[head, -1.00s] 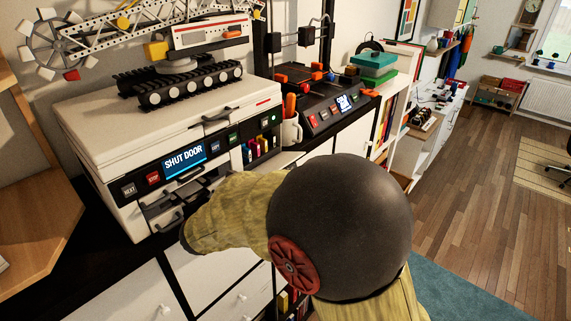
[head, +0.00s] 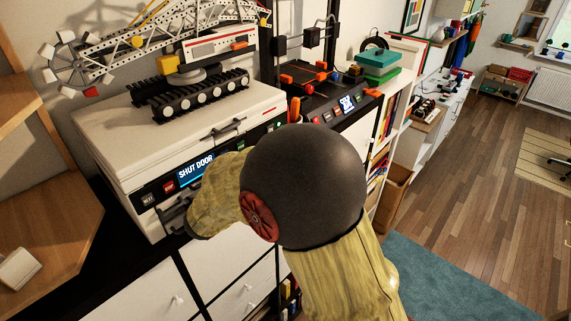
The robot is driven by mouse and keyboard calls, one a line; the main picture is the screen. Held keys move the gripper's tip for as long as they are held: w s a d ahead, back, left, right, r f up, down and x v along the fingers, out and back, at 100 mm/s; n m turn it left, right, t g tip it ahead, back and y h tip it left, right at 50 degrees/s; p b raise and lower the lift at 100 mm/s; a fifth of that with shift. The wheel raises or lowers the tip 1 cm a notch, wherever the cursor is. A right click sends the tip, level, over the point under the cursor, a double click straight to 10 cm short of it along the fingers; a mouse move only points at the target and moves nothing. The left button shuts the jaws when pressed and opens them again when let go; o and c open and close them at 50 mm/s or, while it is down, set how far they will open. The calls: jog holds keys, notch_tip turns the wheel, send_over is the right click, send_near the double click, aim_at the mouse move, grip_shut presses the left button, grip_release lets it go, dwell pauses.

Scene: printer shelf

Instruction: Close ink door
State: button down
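The white printer (head: 180,125) stands on a dark-topped cabinet at the left. Its front display (head: 196,165) reads "SHUT DOOR". My arm covers the middle and right of the printer's front, so the ink door and the ink cartridges are hidden. My gripper (head: 176,216) is low at the printer's front, below the display and left of my forearm. Only a small dark part of it shows. I cannot tell its finger opening or whether it touches the printer.
A crane-like toy model (head: 190,92) stands on the printer lid. A 3D printer (head: 318,85) stands to the right, partly behind my arm. White drawers (head: 235,265) lie below. A wooden shelf (head: 50,225) is close at the left. Open floor (head: 465,175) lies at the right.

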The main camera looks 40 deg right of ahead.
jog(key=shift+r, duration=0.25)
jog(key=c, duration=2)
grip_release()
jog(key=shift+c, duration=0.2)
jog(key=shift+o, duration=0.3)
